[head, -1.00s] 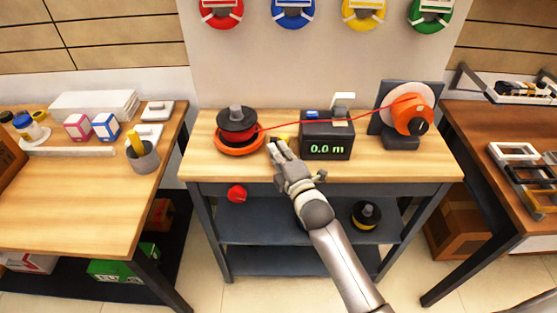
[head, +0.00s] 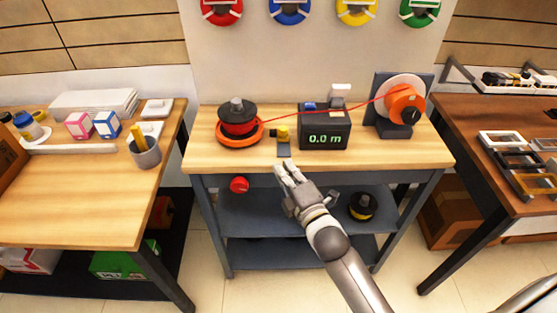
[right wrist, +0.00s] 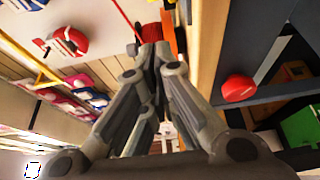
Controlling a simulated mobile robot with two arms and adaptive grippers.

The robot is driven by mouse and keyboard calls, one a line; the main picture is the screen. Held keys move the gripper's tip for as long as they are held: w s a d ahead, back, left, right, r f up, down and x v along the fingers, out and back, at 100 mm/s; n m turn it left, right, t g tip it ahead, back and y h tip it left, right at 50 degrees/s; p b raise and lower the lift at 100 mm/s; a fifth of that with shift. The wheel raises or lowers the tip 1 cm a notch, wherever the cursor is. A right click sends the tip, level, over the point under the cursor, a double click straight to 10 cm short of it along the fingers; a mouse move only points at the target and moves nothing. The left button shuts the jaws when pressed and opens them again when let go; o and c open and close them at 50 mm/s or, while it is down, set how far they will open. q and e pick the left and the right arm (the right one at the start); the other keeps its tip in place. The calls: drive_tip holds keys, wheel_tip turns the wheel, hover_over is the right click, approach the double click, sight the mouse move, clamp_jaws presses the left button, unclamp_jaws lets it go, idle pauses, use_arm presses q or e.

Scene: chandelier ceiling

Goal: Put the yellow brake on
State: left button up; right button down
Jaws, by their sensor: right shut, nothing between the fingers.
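The small yellow brake (head: 283,132) sits on the middle bench, between the red spool (head: 238,119) and the black counter (head: 325,127). A dark grey strip (head: 284,149) extends from it toward the front edge. My right gripper (head: 286,166) is shut and empty, near the bench's front edge, just in front of the strip and apart from the brake. In the right wrist view its fingers (right wrist: 152,60) are closed together; the brake cannot be made out there. My left gripper is not in view.
A red line runs from the spool past the counter, which reads 0.0 m, to an orange reel (head: 403,104). A red knob (head: 239,184) sits below the bench's front edge. A black and yellow spool (head: 362,206) stands on the shelf. The bench top's front right is clear.

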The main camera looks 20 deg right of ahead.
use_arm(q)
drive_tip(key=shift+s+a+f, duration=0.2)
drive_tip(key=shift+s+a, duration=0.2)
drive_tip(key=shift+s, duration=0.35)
use_arm(e)
drive_tip(key=shift+s+d, duration=0.2)
drive_tip(key=shift+s, duration=0.85)
drive_tip(key=shift+f, duration=0.1)
